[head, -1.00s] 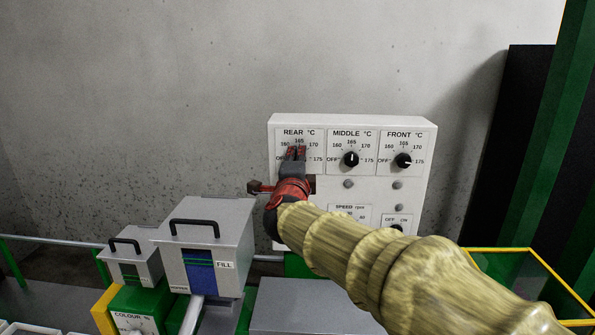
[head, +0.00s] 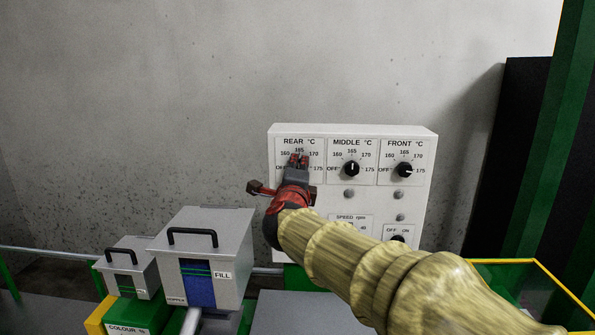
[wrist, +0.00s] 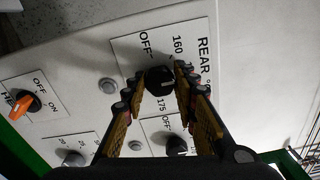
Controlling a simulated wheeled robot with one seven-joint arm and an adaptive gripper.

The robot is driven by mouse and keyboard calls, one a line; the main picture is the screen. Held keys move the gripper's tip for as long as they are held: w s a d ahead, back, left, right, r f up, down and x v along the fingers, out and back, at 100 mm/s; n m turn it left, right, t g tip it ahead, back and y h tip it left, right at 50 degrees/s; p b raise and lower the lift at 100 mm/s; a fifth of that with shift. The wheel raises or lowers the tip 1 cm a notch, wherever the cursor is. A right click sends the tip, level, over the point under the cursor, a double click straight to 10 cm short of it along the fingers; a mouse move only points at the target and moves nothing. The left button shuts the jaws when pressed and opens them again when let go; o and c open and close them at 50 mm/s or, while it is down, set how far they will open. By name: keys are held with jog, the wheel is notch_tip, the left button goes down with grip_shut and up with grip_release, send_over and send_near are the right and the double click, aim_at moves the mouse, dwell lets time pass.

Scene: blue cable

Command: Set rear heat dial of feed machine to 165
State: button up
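The rear heat dial is a black round knob (wrist: 160,81) under the REAR °C label, at the upper left of the white control panel (head: 425,190). In the head view my gripper (head: 299,160) covers it. In the wrist view my gripper (wrist: 160,76) has its two fingers spread, one on each side of the knob, tips very near its rim. I cannot tell whether they touch it. The right finger hides part of the scale around 165. A small light mark shows on the knob's lower part, but its exact setting is hard to read.
The middle dial (head: 352,169) and front dial (head: 404,170) sit to the right on the same panel. Grey buttons, a speed dial and an OFF/ON switch are below. A grey hopper (head: 235,240) with a black handle stands at lower left. A yellow-edged green bin (head: 535,280) is at lower right.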

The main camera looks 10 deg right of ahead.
jog(key=o, duration=0.4)
jog(key=shift+o, duration=0.2)
jog(key=v, duration=1.2)
